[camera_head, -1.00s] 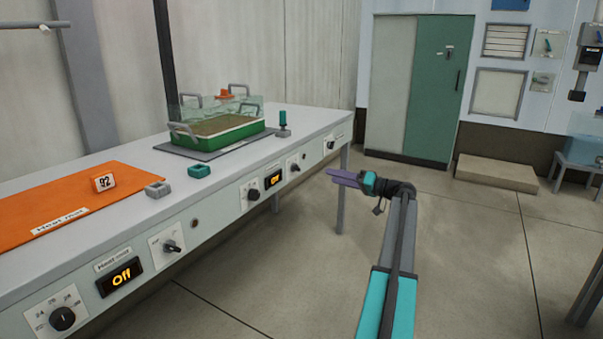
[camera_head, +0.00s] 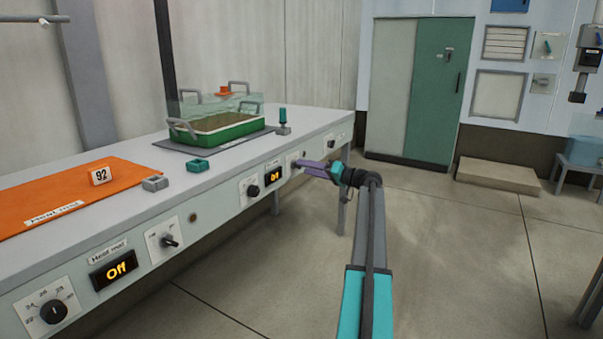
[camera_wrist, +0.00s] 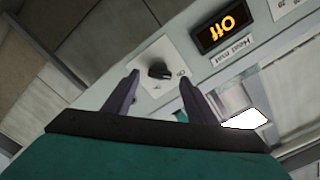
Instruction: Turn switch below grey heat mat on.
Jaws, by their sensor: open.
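The grey heat mat (camera_head: 245,146) lies flat on the bench under a green tray with clear walls. Below it on the bench's front panel is a display (camera_head: 275,172) reading Off. It shows upside down in the wrist view (camera_wrist: 224,28). Beside the display is the black switch knob (camera_wrist: 158,70) on a pale plate. In the head view my fingers partly cover this switch plate (camera_head: 293,157). My gripper (camera_head: 300,165) is open, its purple fingers pointing at the panel. In the wrist view the knob appears between the fingertips (camera_wrist: 160,80); contact cannot be told.
A dial (camera_head: 253,191) is left of the grey mat's display, and another (camera_head: 333,144) is near the bench's right end. An orange heat mat (camera_head: 80,190) with its own Off display (camera_head: 115,271) and switch (camera_head: 168,241) is at the left.

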